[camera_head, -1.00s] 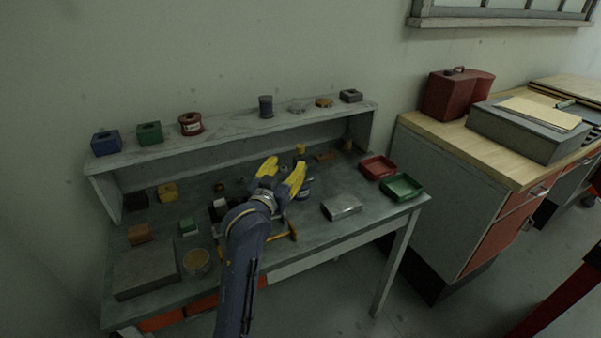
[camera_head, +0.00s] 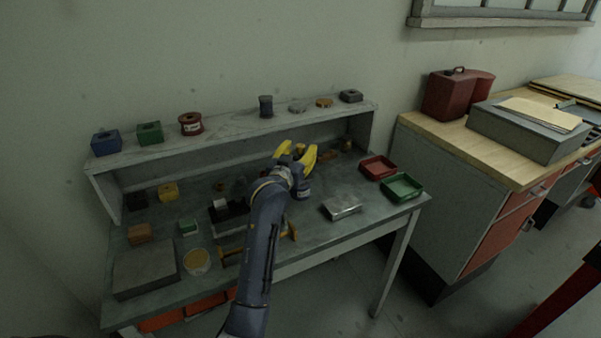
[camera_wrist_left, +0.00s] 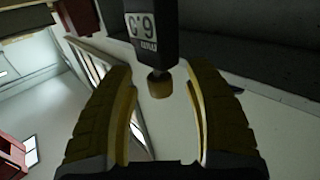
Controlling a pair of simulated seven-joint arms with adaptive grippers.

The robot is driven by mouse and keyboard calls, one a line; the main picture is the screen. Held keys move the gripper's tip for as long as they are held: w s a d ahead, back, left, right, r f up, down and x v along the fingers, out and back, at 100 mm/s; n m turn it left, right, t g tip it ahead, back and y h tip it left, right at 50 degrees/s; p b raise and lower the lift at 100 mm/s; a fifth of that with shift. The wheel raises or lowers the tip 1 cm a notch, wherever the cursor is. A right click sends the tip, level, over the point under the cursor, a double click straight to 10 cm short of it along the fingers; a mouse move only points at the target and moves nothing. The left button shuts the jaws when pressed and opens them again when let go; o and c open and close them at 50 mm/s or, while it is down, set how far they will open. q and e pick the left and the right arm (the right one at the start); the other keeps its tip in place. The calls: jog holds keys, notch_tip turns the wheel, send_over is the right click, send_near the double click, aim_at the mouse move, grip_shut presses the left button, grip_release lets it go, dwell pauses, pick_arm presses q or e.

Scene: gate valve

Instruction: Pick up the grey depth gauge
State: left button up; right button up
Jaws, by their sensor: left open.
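The grey depth gauge (camera_head: 304,192) appears to be the dark upright piece on the bench, partly hidden behind my left gripper. In the left wrist view, the same dark body (camera_wrist_left: 151,46) has a white panel with figures and a brownish knob at its near end. My left gripper (camera_head: 297,152) has yellow fingers and is open. In the wrist view, its fingers (camera_wrist_left: 160,80) stand on either side of the knob, with gaps on both sides. It holds nothing. My right gripper is not in view.
A bench shelf (camera_head: 225,130) behind carries several small parts. A red tray (camera_head: 378,168) and a green tray (camera_head: 402,187) stand to the right, with a silvery box (camera_head: 342,207) nearer. Left of my arm are a dark tray, a round tub (camera_head: 197,261) and a grey block (camera_head: 145,269).

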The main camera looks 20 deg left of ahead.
pick_arm(q)
jog(key=shift+w, duration=0.3)
jog(key=shift+c, duration=0.3)
grip_shut()
